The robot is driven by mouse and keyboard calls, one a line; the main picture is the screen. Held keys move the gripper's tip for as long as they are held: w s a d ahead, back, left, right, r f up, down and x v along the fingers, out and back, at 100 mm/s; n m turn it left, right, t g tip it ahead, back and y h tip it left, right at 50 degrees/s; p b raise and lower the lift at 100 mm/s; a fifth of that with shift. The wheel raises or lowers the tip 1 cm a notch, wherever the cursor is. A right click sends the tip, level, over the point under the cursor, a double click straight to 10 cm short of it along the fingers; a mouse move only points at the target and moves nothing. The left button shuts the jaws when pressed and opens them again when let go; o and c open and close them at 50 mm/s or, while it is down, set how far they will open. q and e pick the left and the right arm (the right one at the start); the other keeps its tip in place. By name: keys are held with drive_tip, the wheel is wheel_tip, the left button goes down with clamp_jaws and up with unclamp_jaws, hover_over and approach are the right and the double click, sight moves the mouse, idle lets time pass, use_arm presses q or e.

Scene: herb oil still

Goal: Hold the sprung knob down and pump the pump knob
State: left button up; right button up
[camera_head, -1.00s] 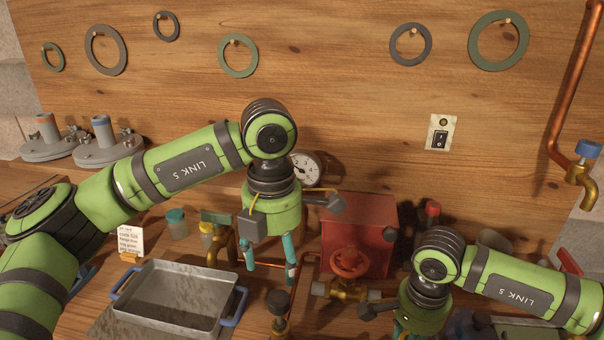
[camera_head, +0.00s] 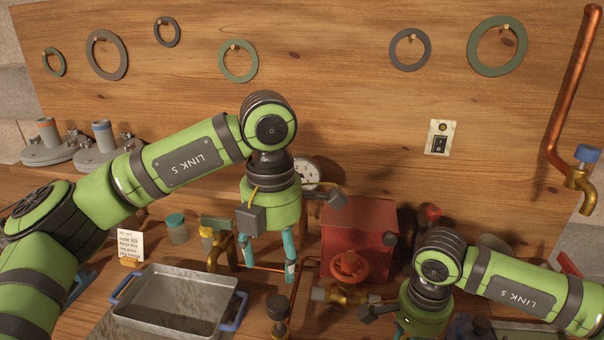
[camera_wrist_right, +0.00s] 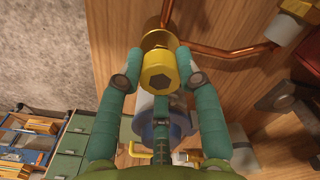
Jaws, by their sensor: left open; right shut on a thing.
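My left gripper (camera_head: 268,267) is open and empty. I cannot tell whether this is the sprung knob or the pump knob.
A metal tray (camera_head: 130,312) with blue handles stands at the lower left. A red box (camera_head: 350,215) with a red handwheel (camera_head: 348,266) stands between the arms. A pressure gauge (camera_head: 306,171) is partly hidden behind my left wrist. Small jars (camera_head: 177,229) and a note card (camera_head: 131,243) stand behind the tray.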

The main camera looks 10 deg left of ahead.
drive_tip(key=shift+r, duration=0.4)
drive_tip(key=o, duration=1.2)
drive_tip(key=shift+o, duration=0.2)
drive_tip(key=shift+r, duration=0.1)
